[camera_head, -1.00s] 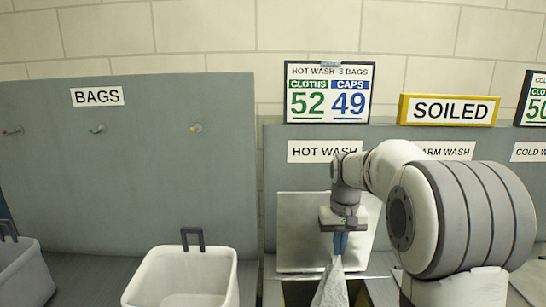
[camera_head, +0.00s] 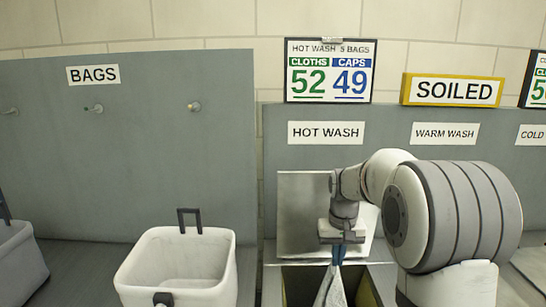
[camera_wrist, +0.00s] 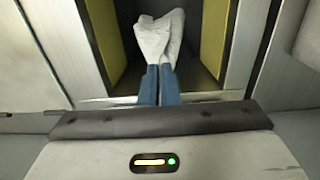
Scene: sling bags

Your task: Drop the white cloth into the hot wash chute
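The white cloth (camera_head: 332,290) hangs from the blue fingertips of my gripper (camera_head: 338,257). In the wrist view the cloth (camera_wrist: 158,36) bunches at the ends of the two blue fingers (camera_wrist: 160,76), which are close together on it. The hot wash chute (camera_head: 296,284) is an open dark hatch below the HOT WASH label (camera_head: 326,132). The cloth hangs over this opening, and its lower end is cut off by the head view's bottom edge. The wrist view shows yellow inner walls (camera_wrist: 213,45) on both sides of the cloth.
A raised metal lid (camera_head: 300,210) stands behind the opening. An empty-looking white bin (camera_head: 180,260) is to the left, under the BAGS panel (camera_head: 150,150) with its pegs. Another bin (camera_head: 20,265) is at far left. The WARM WASH label (camera_head: 444,133) is right of the chute.

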